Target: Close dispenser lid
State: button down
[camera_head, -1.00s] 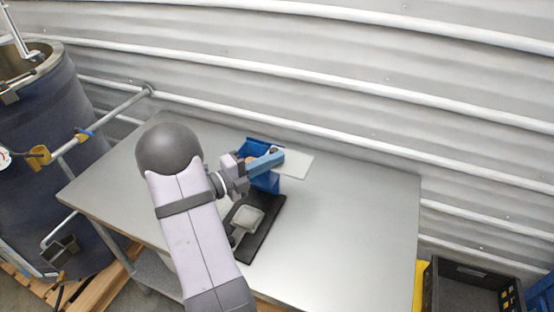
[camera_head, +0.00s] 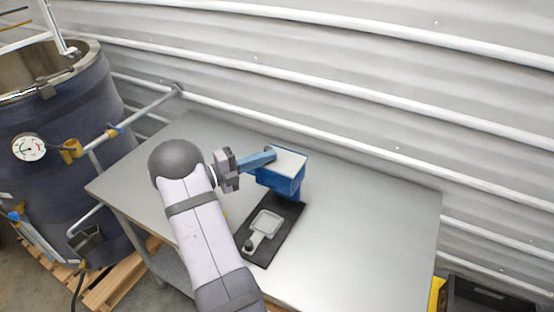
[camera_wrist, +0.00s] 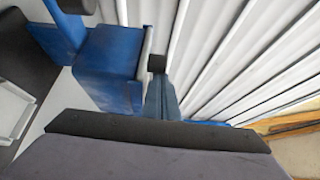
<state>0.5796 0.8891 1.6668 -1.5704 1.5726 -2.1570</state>
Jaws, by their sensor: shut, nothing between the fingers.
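The dispenser is a blue hopper box (camera_head: 281,183) near the middle of the table, behind a black base plate. Its pale flat lid (camera_head: 290,163) lies over the top of the box, and no opening shows from here. My gripper (camera_head: 271,153) has shut blue fingers and is at the lid's left rear edge. Whether it touches the lid is unclear. In the wrist view the dark fingertip (camera_wrist: 157,64) is beside a thin pale strip, likely the lid's edge, with the blue box (camera_wrist: 108,62) to its left.
A black base plate (camera_head: 287,222) carries a grey dish (camera_head: 266,223) in front of the box. The metal table (camera_head: 370,210) is clear to the right. A corrugated wall (camera_head: 350,70) stands behind. A dark drum (camera_head: 70,125) with a gauge stands left.

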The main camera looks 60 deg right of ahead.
aim_at(274, 168)
dwell(0.5)
jog(key=shift+s+a+r+p, duration=0.15)
jog(key=shift+s+p, duration=0.3)
jog(key=shift+p, duration=0.15)
jog(key=shift+s+a+r+p, duration=0.1)
jog(key=shift+s+a+p, duration=0.05)
jog(key=shift+s+p, duration=0.4)
jog(key=shift+s+a+r+p, duration=0.15)
jog(key=shift+s+p, duration=0.15)
jog(key=shift+s, duration=0.4)
jog(key=b+v, duration=0.5)
jog(key=v, duration=0.5)
jog(key=shift+f, duration=0.4)
jog(key=shift+s, duration=0.2)
